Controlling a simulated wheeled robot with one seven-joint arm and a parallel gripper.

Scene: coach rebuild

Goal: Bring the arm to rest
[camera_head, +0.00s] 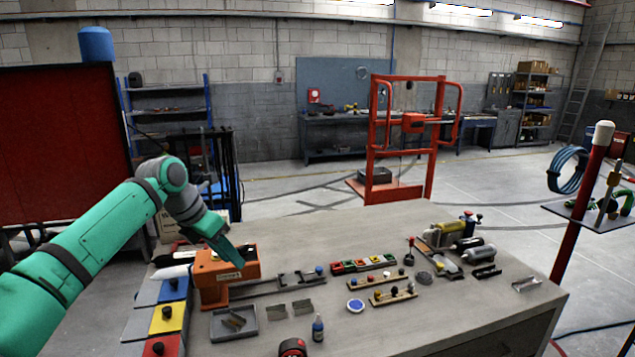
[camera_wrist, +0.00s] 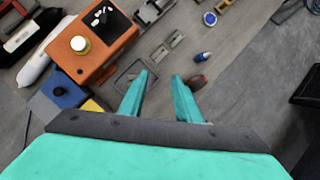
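My green arm (camera_head: 95,245) reaches in from the left in the head view, bent at a grey joint, over the left end of the workbench (camera_head: 440,317). My gripper (camera_wrist: 162,76) shows two green fingers held apart in the wrist view, with bare benchtop between them, so it is open and empty. In the head view the green hand (camera_head: 220,243) slants down in front of the orange box (camera_head: 214,268), and its fingers are hard to make out there. In the wrist view the orange box (camera_wrist: 92,42) lies to the upper left of the fingers.
Near the hand are a grey tray (camera_head: 218,335), blue, yellow and red blocks (camera_head: 170,320), a blue bottle (camera_head: 318,328) and a red-black round item (camera_head: 292,347). A red frame (camera_head: 431,148) stands behind.

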